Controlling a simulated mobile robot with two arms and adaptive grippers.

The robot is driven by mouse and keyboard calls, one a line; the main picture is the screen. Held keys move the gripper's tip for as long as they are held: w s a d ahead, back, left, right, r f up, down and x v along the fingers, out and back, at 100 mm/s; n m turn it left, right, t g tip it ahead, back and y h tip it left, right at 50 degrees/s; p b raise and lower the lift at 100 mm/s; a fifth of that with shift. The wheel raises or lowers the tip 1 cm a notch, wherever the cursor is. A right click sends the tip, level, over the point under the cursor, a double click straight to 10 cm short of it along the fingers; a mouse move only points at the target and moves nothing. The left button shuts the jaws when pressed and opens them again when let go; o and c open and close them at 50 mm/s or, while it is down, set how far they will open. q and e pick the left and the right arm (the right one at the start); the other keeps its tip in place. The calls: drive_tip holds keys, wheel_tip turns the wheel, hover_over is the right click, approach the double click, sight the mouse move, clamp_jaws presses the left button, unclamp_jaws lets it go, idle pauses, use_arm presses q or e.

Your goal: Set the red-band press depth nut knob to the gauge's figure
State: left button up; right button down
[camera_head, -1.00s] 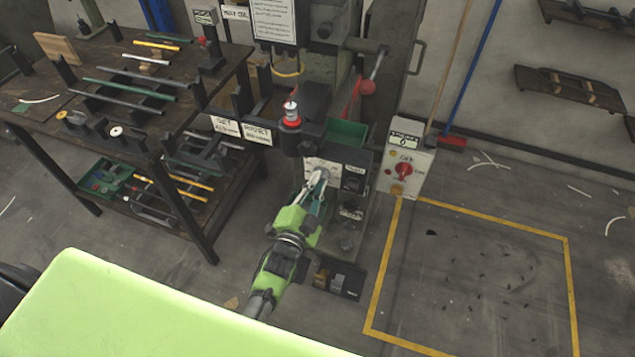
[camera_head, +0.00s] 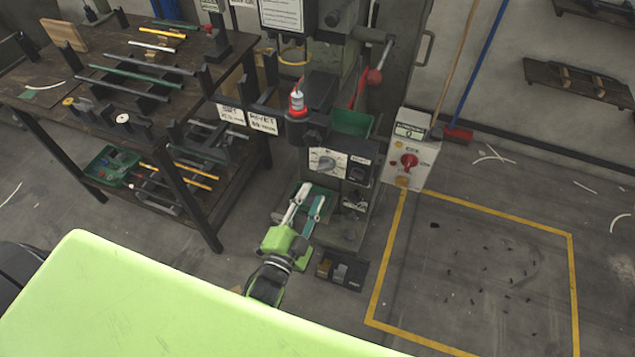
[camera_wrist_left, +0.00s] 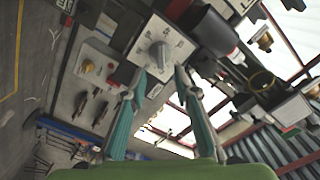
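The press (camera_head: 318,95) carries a red and white collar (camera_head: 297,101) on its front. Below it, a white dial plate holds a grey knob (camera_head: 328,162), also large in the left wrist view (camera_wrist_left: 160,54). The knob's pointer setting is too small to read. My left gripper (camera_head: 312,190) is open and empty, below and in front of the dial plate, apart from the knob. In the left wrist view its two fingertips (camera_wrist_left: 160,76) stand on either side of the line to the knob. My right gripper is not in view. I cannot make out a gauge figure.
A grey box (camera_head: 408,150) with a red rotary switch and small display stands right of the press. A dark workbench (camera_head: 150,75) with rods is at left. A green bin (camera_head: 352,122) sits on the press. The yellow-outlined floor area (camera_head: 480,270) is clear of large objects.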

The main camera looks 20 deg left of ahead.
use_arm(q)
drive_tip(key=s, duration=0.3)
drive_tip(key=shift+s, duration=0.15)
idle(0.4)
drive_tip(key=s+d+f+n+g, duration=0.1)
drive_tip(key=s+f+g, duration=0.3)
drive_tip(key=f, duration=0.5)
drive_tip(key=s+f+n+g, duration=0.2)
drive_tip(key=s+f, duration=0.3)
drive_tip(key=f, duration=0.5)
drive_tip(key=s+d+f+n+g, duration=0.1)
drive_tip(key=s+f+g, duration=0.3)
drive_tip(key=f, duration=0.5)
drive_tip(key=s+a+f+n+g, duration=0.1)
drive_tip(key=s+f, duration=0.3)
drive_tip(key=s, duration=0.4)
drive_tip(key=s+a+f+n+g, duration=0.1)
drive_tip(key=s+a+f+g, duration=0.2)
drive_tip(key=s, duration=0.6)
drive_tip(key=s+a+f+n+g, duration=0.2)
drive_tip(key=s+a+f+g, duration=0.1)
drive_tip(key=s+f, duration=0.3)
drive_tip(key=shift+s+a+f+y, duration=0.35)
drive_tip(key=shift+s+a, duration=0.1)
drive_tip(key=shift+s, duration=0.7)
